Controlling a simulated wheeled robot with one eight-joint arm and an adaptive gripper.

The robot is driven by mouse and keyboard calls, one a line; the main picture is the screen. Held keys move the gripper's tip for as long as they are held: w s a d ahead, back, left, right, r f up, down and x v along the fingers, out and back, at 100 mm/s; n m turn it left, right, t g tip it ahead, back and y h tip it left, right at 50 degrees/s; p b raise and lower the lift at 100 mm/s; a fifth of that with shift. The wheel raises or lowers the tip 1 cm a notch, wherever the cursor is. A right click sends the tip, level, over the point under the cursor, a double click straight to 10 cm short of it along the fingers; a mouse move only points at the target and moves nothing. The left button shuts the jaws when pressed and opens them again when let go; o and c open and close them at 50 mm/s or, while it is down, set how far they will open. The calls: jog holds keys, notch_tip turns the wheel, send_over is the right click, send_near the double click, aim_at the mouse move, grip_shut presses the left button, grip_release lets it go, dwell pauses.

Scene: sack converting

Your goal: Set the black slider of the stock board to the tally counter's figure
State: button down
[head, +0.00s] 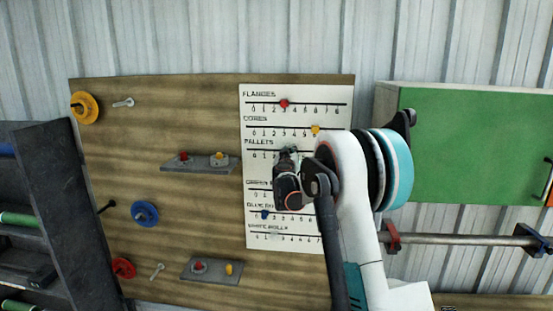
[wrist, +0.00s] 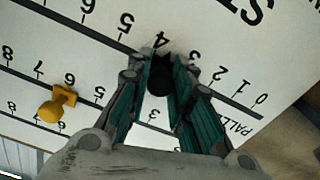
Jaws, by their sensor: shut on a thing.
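The stock board (head: 330,98) is a white panel with several numbered rows. Its black slider (wrist: 159,80) sits on the Pallets row in the wrist view, near the 3 and 4 marks; the fingers partly cover it, so its exact mark cannot be told. My gripper (wrist: 163,72) is shut on the black slider, with a finger on each side. In the head view my gripper (head: 287,158) is at the Pallets row and hides the slider. I cannot make out the tally counter or its figure in either view.
Other sliders are near: red (head: 284,103) on Flanges, yellow (head: 315,128) on Cores and blue (head: 265,214) lower down. The yellow one (wrist: 54,105) is left of my fingers in the wrist view. A shelf (head: 200,163) is left of the board, a green cabinet (head: 470,140) right.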

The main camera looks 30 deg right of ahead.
jog(key=s+d+b, duration=0.2)
jog(key=s+d, duration=0.3)
jog(key=d, duration=0.2)
jog(key=shift+d, duration=0.4)
jog(key=shift+s, duration=0.1)
jog(key=c, duration=1.4)
grip_release()
jog(key=shift+c, duration=0.2)
jog(key=v, duration=1.2)
jog(key=shift+a, duration=0.1)
